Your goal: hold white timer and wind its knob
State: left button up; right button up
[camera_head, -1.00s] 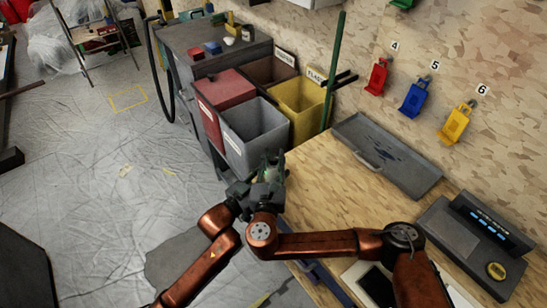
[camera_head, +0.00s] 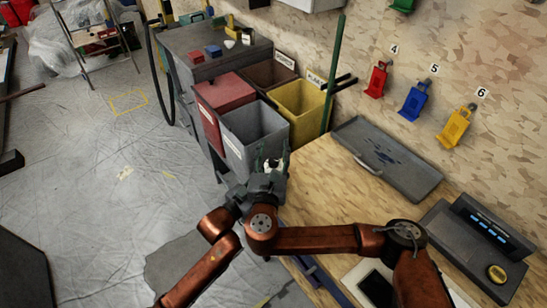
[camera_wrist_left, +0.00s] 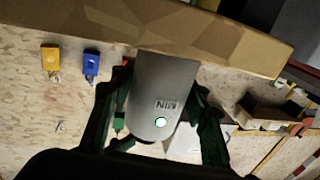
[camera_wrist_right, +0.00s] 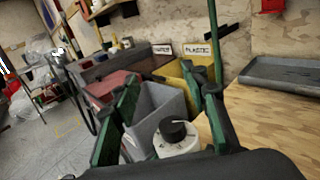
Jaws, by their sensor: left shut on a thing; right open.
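The white timer (camera_wrist_right: 178,140) has a black knob (camera_wrist_right: 172,131) on its top in the right wrist view. In the left wrist view its pale body (camera_wrist_left: 160,85) shows "MIN" lettering and a small lit round spot. My left gripper (camera_wrist_left: 157,125) is shut on the timer body, with a green finger on each side. My right gripper (camera_wrist_right: 168,105) is open, its fingers on either side of the knob and apart from it. In the head view the timer (camera_head: 271,164) is small and partly covered by the grippers; my left (camera_head: 262,184) and right (camera_head: 272,159) grippers overlap there.
Grey (camera_head: 238,152), red (camera_head: 205,125) and yellow (camera_head: 300,125) bins stand just beyond the grippers. A wooden bench (camera_head: 325,205) lies to the right, with a grey tray (camera_head: 415,178) and a dark device (camera_head: 455,245). Sheeted floor is open to the left.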

aim_at(275, 164)
jog(key=shift+r, duration=2.15)
jog(key=s+d+f+n+y, duration=0.3)
jog(key=s+f+n+y, duration=0.3)
jog(key=s+f, duration=0.45)
jog(key=shift+m+g+y, duration=0.3)
jog(key=shift+m+y, duration=0.1)
jog(key=shift+m, duration=0.3)
jog(key=x, duration=1.1)
jog(key=shift+w+r, duration=0.1)
jog(key=shift+r, duration=0.15)
jog(key=shift+c, duration=0.5)
grip_shut()
